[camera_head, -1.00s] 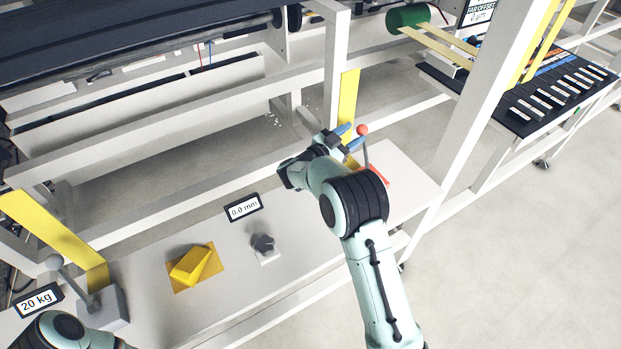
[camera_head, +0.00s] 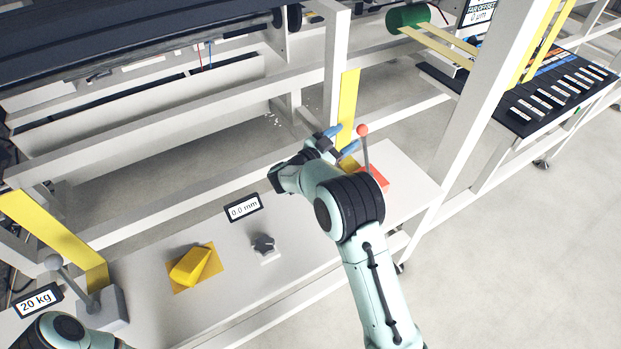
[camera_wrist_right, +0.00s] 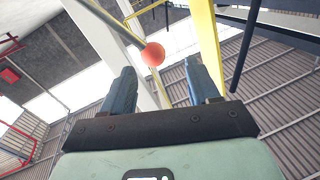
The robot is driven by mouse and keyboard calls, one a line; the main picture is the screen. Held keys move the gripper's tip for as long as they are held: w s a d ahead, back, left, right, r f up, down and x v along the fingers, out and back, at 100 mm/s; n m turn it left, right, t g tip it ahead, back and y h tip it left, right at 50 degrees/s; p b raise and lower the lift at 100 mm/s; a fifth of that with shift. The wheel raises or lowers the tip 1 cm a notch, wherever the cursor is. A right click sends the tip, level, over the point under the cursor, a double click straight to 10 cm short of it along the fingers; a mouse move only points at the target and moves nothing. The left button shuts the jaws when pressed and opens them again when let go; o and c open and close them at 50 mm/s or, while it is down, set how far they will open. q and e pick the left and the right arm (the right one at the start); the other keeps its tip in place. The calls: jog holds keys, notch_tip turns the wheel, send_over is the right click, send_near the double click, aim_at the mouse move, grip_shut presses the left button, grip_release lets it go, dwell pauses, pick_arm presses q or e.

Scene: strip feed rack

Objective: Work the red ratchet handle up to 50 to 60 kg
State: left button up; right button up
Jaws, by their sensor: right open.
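The red ratchet handle has a red ball knob (camera_head: 362,130) on a thin, nearly upright grey rod. Its red base (camera_head: 379,178) is partly hidden behind my right arm. My right gripper (camera_head: 342,140) is open, with blue fingers, just left of the knob and apart from it. In the right wrist view the knob (camera_wrist_right: 153,54) shows between the lines of the two open fingers (camera_wrist_right: 160,84), a little beyond their tips. A display at the lower left (camera_head: 38,300) reads 20 kg. My left gripper is out of the picture.
A grey ball-topped lever (camera_head: 72,278) stands beside the 20 kg display. A yellow block (camera_head: 191,265), a grey knob (camera_head: 264,247) and a 0.0 mm display (camera_head: 243,208) are on the white shelf (camera_head: 225,300). A white frame post (camera_head: 480,110) rises right of the handle.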

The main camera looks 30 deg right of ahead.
jog(key=shift+b+v, duration=0.3)
jog(key=shift+v, duration=2.25)
